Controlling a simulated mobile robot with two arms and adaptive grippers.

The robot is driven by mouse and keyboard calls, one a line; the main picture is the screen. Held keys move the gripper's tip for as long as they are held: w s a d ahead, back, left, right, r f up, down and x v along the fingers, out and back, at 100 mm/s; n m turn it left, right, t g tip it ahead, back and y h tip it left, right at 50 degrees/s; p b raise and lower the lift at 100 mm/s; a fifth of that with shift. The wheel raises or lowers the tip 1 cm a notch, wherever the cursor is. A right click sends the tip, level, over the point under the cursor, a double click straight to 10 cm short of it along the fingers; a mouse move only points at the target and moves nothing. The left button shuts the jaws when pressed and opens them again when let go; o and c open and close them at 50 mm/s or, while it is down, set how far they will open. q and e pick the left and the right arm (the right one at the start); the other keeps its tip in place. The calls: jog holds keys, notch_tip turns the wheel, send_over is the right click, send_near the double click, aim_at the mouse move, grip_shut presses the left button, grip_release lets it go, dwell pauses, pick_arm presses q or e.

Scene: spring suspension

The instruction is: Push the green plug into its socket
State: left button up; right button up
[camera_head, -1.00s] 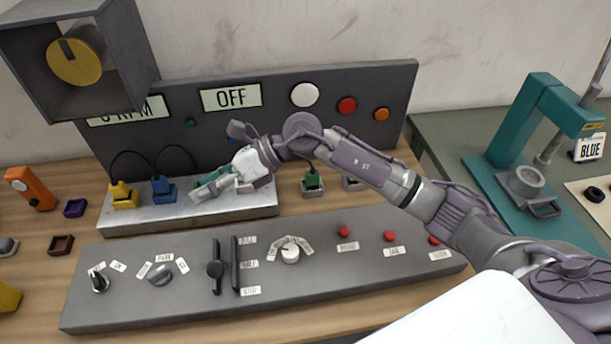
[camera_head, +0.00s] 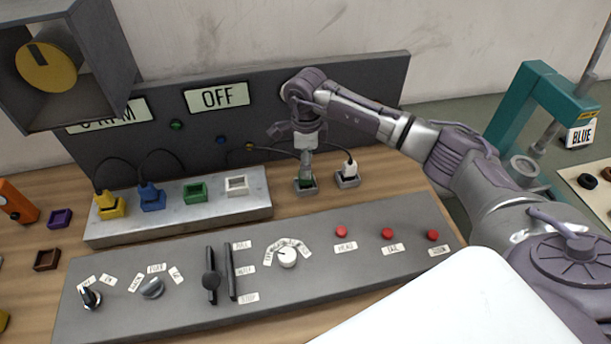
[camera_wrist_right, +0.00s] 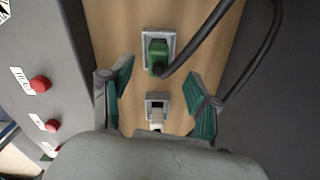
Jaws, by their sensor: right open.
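The green plug (camera_wrist_right: 158,55) sits in a grey holder with a black cable running off it. In the head view the plug (camera_head: 306,183) is partly covered by my right gripper (camera_head: 306,166), which points down just above it. In the wrist view my open right gripper (camera_wrist_right: 160,82) has its green-padded fingers wide apart, with nothing between them and the plug a little beyond the tips. The green socket (camera_head: 195,192) is empty on the metal block (camera_head: 180,224), left of the gripper. My left gripper is not in view.
A yellow plug (camera_head: 109,204) and a blue plug (camera_head: 150,193) stand in sockets on the block; the white socket (camera_head: 236,184) is empty. A white plug (camera_head: 349,170) stands right of the green one. The control panel (camera_head: 330,262) lies in front.

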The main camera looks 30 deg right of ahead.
jog(key=shift+s+a+f+p, duration=0.1)
jog(key=shift+f+p, duration=0.35)
jog(key=shift+f, duration=0.1)
notch_tip(320, 180, down, 4)
jog(key=shift+r+p, duration=0.2)
jog(key=shift+p, duration=0.6)
jog(key=shift+f, duration=0.4)
grip_shut()
